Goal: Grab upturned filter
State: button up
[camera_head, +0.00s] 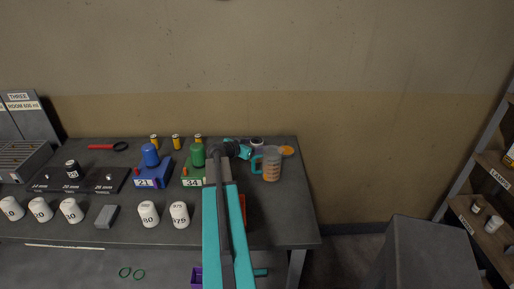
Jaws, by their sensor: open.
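I cannot tell for sure which thing is the upturned filter. A small pale and purple round piece (257,143) stands at the back of the dark table (285,215), just right of my gripper (246,151). My gripper is small in the picture and partly hidden by my arm; its teal fingers are near that piece, and I cannot tell whether they touch it. A blue rounded canister (150,155) stands on a blue block marked 21. A green one (198,155) stands on a green block marked 34, left of my arm.
Several white numbered canisters (149,214) line the front. Small yellow cans (176,142) stand at the back. My arm hides the table's middle; its right end is clear.

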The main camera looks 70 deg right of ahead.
jog(key=shift+p+x, duration=0.45)
jog(key=shift+x, duration=0.75)
jog(key=c, duration=1.4)
jog(key=shift+o, duration=0.2)
jog(key=shift+r, duration=0.3)
notch_tip(320, 180, up, 9)
jog(key=b, duration=0.3)
jog(key=shift+r+b, duration=0.15)
jog(key=shift+b, duration=0.25)
